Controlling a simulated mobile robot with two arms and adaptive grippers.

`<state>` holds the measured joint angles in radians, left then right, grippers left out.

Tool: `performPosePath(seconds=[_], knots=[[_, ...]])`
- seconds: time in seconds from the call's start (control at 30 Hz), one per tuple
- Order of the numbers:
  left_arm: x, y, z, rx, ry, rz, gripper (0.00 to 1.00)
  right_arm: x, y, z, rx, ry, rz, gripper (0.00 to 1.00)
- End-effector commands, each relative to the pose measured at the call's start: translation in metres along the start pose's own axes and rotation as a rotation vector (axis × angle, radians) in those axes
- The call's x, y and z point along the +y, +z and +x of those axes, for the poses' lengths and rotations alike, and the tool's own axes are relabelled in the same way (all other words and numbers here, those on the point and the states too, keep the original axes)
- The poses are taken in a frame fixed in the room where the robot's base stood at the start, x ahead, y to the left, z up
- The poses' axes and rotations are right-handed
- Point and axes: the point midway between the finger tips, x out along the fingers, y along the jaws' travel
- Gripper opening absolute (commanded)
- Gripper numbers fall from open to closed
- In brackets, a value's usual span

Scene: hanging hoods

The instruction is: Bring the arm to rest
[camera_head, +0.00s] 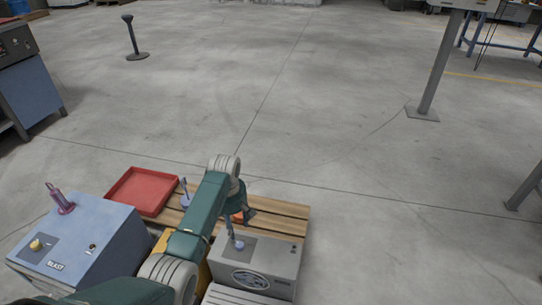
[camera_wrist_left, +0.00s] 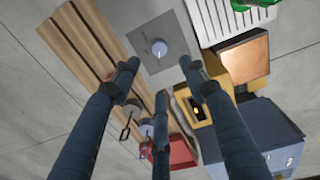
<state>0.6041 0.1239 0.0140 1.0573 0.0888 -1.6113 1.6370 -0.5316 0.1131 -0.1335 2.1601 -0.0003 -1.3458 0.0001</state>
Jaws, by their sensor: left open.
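My left arm reaches in from the bottom of the head view, and its gripper (camera_head: 235,222) points down over the wooden pallet (camera_head: 285,211). The gripper is just behind the grey box (camera_head: 275,262), whose top has a dark panel with a pale blue knob (camera_head: 239,245). In the left wrist view the three fingers (camera_wrist_left: 160,75) are spread open with nothing between them. The knob (camera_wrist_left: 159,48) shows just beyond the fingertips. I cannot tell whether a finger touches the box. The arm hides part of the pallet. My right gripper is not in view.
A blue box (camera_head: 75,247) with a yellow button and a pink-purple handle stands at left. A red tray (camera_head: 141,190) is behind it. A yellow box (camera_wrist_left: 192,105) shows in the left wrist view.

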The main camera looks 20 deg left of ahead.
Motion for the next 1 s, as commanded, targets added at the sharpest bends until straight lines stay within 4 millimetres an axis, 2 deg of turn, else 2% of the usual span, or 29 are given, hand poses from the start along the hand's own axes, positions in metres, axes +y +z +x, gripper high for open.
performPosePath(seconds=[0.17, 0.27, 0.37, 0.4, 0.5, 0.6, 0.7, 1.0], knots=[[-0.01, -0.001, 0.009, 0.007, 0.002, 0.055, 0.44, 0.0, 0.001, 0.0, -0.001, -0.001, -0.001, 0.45], [-0.037, -0.001, 0.029, 0.026, 0.017, 0.217, 0.44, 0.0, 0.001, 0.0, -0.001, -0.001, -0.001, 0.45], [-0.08, 0.0, 0.052, 0.054, 0.041, 0.489, 0.44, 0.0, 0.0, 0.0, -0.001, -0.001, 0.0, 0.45], [-0.101, 0.002, 0.059, 0.064, 0.052, 0.616, 0.44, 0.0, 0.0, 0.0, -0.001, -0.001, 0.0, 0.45], [-0.151, 0.01, 0.068, 0.087, 0.081, 0.923, 0.44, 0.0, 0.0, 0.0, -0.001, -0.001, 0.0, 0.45], [-0.19, 0.018, 0.067, 0.104, 0.103, 1.159, 0.44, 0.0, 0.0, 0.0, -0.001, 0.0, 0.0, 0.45], [-0.219, 0.025, 0.062, 0.116, 0.124, 1.335, 0.44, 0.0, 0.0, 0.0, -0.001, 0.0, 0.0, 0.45], [-0.284, 0.042, 0.04, 0.143, 0.173, 1.708, 0.44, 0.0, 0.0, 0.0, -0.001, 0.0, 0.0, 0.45]])
